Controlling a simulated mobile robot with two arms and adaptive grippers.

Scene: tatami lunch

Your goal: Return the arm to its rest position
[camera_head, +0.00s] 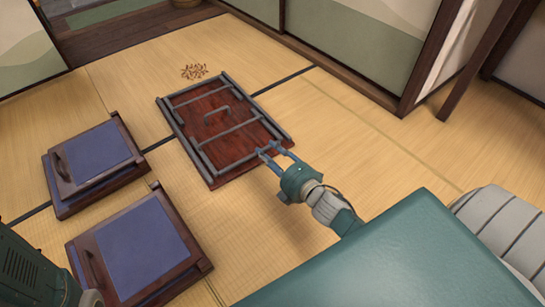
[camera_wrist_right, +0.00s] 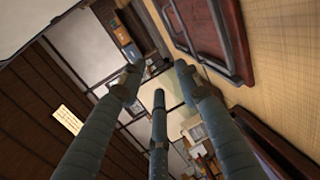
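My right gripper (camera_head: 268,152) reaches in from the lower right in the head view. Its fingers are spread and nothing is between them. It appears over the near right corner of a low red-brown wooden board (camera_head: 232,150) with grey rails and a handle; I cannot tell how high above it. In the right wrist view three fingers of the gripper (camera_wrist_right: 158,85) stand apart and empty, with the board (camera_wrist_right: 238,40) off to the upper right. Part of my left arm shows at the lower left edge of the head view; its gripper is not seen.
Two low wooden seats with blue tops, a farther one (camera_head: 97,152) and a nearer one (camera_head: 142,250), stand on the tatami (camera_head: 300,115) at left. A small brown pile (camera_head: 194,71) lies behind the board. Sliding panels (camera_head: 350,40) close off the back. Tatami right of the board is clear.

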